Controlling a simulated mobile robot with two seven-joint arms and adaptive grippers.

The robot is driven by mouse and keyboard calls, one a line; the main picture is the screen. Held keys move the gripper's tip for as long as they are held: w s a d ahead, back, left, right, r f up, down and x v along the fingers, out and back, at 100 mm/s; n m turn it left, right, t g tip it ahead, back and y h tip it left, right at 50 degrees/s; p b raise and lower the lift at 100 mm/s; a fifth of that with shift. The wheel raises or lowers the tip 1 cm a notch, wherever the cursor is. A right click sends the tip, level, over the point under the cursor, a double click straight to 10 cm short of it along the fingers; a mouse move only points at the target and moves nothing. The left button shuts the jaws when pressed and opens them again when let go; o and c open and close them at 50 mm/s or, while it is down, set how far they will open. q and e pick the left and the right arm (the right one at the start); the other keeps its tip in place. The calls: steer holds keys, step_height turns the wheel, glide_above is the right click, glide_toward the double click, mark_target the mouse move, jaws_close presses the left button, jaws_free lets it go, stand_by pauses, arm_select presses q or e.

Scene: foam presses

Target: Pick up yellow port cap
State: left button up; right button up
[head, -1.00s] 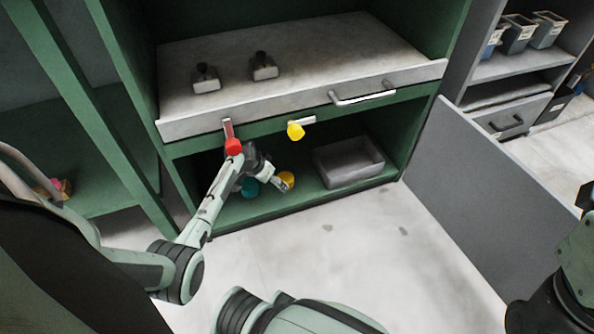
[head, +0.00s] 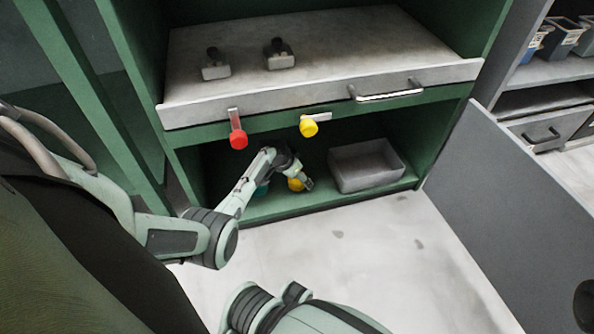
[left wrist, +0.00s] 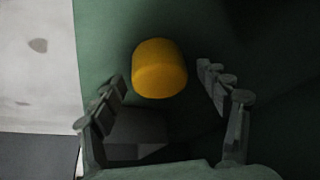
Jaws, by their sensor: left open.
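The yellow port cap (head: 295,185) sits on the green lower shelf of the press, partly hidden behind my left gripper in the head view. In the left wrist view the cap (left wrist: 159,68) is a rounded yellow cylinder just beyond the fingertips, roughly centred between them. My left gripper (left wrist: 165,88) is open and empty, with a finger on each side below the cap. In the head view the left gripper (head: 303,178) reaches into the lower compartment. My right gripper is not in view.
A teal cap (head: 262,188) is partly hidden behind my left arm. A grey bin (head: 366,181) stands to the right on the same shelf. A red knob (head: 238,138) and a yellow knob (head: 309,127) hang above the opening. A grey door (head: 510,200) stands open at the right.

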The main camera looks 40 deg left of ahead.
arm_select(q)
steer(key=shift+r, duration=0.1)
steer(key=c, duration=1.2)
